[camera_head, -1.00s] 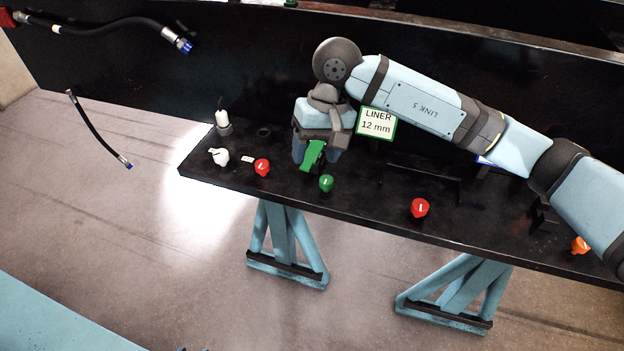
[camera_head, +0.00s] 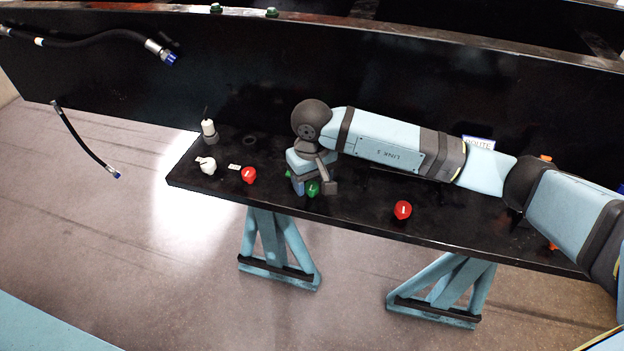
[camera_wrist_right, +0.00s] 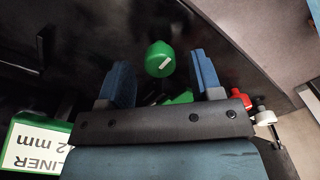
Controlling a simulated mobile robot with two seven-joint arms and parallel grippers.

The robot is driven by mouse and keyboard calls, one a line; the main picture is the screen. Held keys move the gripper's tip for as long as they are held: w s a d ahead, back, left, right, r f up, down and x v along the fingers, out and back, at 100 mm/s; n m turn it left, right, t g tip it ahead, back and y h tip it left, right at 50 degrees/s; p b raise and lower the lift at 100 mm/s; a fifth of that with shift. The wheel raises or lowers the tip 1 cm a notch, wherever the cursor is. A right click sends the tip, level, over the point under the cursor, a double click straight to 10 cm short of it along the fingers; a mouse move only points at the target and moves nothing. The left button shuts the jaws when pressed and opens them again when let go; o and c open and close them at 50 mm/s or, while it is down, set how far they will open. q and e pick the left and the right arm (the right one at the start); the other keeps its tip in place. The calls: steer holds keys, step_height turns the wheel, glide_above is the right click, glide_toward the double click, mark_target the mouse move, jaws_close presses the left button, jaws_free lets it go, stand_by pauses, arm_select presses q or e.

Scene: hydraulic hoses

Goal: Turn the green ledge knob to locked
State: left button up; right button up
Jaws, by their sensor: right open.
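The green ledge knob (camera_head: 313,188) sits near the front edge of the black ledge, partly covered by my right gripper. In the right wrist view the knob (camera_wrist_right: 159,58) shows a short white mark on its top. My right gripper (camera_head: 314,187) is open above the ledge at the knob. In the wrist view its two blue fingers (camera_wrist_right: 163,78) are spread, one to each side of the knob's near side, with visible gaps. I cannot tell whether they reach down to its height. My left gripper is not in view.
Red knobs (camera_head: 249,175) and (camera_head: 403,210) stand either side along the black ledge (camera_head: 360,215). A white knob (camera_head: 206,165) and a white bottle-like item (camera_head: 208,129) are at the left end. A LINER sign (camera_wrist_right: 35,150) is beside the gripper. Hoses (camera_head: 90,38) hang at left.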

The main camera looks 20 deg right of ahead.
steer(key=shift+f, duration=0.6)
steer(key=c, duration=0.9)
